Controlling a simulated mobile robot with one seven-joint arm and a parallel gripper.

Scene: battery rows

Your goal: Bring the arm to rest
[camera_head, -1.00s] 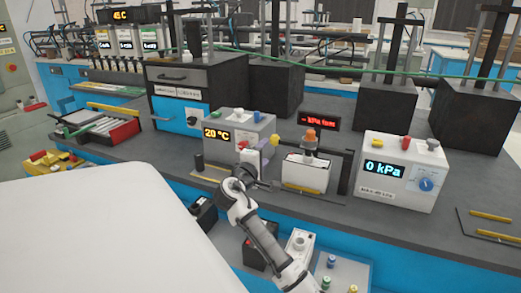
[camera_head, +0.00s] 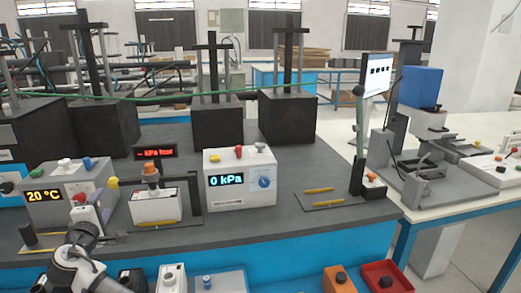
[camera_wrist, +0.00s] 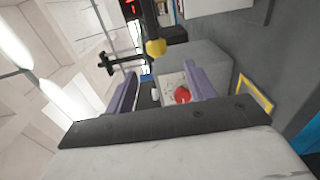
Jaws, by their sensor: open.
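A grey box (camera_wrist: 198,56) with a red knob (camera_wrist: 182,95) shows beyond and between the fingers. My arm is bent, and its lower part runs out of the bottom of the head view.
A 0 kPa unit (camera_head: 240,192) stands right of the fixture. A yellow knob (camera_wrist: 156,47) lies just beyond the fingers. A red bin (camera_head: 387,278) and an orange box (camera_head: 340,280) are below the bench front.

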